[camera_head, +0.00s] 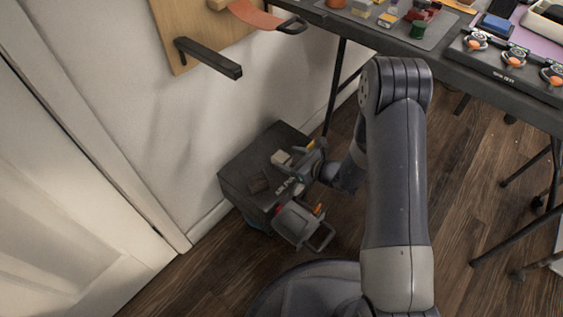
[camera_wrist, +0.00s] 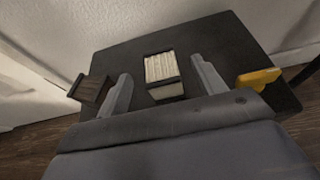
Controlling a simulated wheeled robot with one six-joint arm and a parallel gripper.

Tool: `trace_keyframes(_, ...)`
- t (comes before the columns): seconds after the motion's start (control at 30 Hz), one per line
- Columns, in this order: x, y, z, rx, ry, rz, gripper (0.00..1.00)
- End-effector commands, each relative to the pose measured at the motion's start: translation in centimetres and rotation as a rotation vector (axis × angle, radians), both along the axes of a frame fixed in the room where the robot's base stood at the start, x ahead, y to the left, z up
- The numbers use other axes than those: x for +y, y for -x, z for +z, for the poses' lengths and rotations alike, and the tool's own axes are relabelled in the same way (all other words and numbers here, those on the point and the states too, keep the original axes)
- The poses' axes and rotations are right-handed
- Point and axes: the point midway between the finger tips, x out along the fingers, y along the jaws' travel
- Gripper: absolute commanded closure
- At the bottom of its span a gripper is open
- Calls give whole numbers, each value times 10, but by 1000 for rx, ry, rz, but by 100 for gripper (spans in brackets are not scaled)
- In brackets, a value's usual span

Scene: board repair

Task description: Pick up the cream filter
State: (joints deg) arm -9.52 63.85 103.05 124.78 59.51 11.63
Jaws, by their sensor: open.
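The cream filter (camera_wrist: 163,70) is a small block with a pleated cream top and dark edges. It lies on a dark box top; the head view also shows it (camera_head: 281,158) near the wall side of my gripper (camera_head: 297,161). In the wrist view my gripper (camera_wrist: 164,82) is open, with one finger to the left of the filter and one to the right. Gaps show between the filter and both fingers. I cannot tell how far the fingers are above the box.
A dark brown slatted block (camera_wrist: 91,89) lies left of the left finger. A yellow piece (camera_wrist: 258,77) is right of the right finger. The dark box (camera_head: 240,172) stands against the wall. A cluttered table (camera_head: 465,62) stands at the upper right.

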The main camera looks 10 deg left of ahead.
Motion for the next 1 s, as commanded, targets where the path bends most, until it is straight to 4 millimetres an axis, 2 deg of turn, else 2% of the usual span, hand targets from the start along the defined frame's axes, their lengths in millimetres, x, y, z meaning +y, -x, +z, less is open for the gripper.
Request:
trace_keyframes(0.13, 12, -7, -6, -1, -1, 1, 35)
trace_keyframes(0.37, 14, -8, -5, 0, 0, 0, 35)
trace_keyframes(1.0, 13, -8, -5, 0, 0, 0, 83)
